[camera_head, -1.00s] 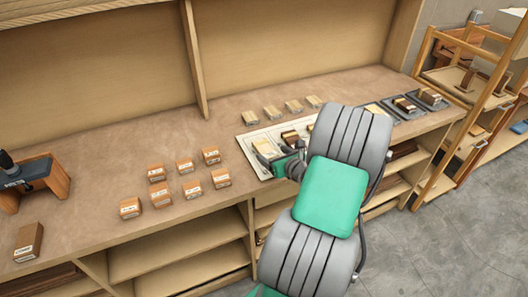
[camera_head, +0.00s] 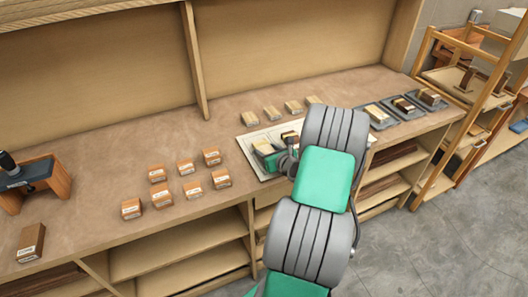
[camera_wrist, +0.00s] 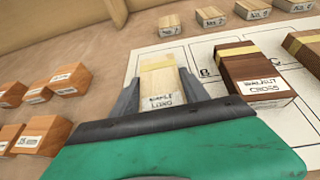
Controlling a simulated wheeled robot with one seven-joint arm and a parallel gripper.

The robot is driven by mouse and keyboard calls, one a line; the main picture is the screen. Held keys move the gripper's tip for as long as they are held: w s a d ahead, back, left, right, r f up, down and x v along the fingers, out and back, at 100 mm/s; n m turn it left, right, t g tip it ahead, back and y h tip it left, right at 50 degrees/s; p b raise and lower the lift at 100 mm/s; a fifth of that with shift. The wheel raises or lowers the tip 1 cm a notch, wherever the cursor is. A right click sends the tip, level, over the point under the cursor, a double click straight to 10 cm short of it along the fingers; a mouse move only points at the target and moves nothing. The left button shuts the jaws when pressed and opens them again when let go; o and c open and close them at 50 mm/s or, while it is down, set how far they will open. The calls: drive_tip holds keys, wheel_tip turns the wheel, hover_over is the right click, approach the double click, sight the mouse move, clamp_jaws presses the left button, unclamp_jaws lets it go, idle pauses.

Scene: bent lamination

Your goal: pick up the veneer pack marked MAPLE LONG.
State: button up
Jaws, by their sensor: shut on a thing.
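The veneer pack marked MAPLE LONG (camera_wrist: 162,85) is pale wood with a yellow band and a white label. It stands out in the wrist view between the two dark fingers of my gripper (camera_wrist: 162,92), which is shut on it. In the head view my gripper (camera_head: 268,155) is at the left part of the white marked board (camera_head: 246,148), and the pack (camera_head: 262,145) is partly hidden by it. I cannot tell whether the pack touches the board.
A dark pack marked WALNUT CROSS (camera_wrist: 250,72) lies close on the right. Several orange-brown labelled blocks (camera_head: 191,189) stand to the left. Pale numbered blocks (camera_head: 271,112) line the back. Grey trays (camera_head: 394,122) with packs lie to the right.

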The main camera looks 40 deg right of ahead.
drive_tip(key=c, duration=0.8)
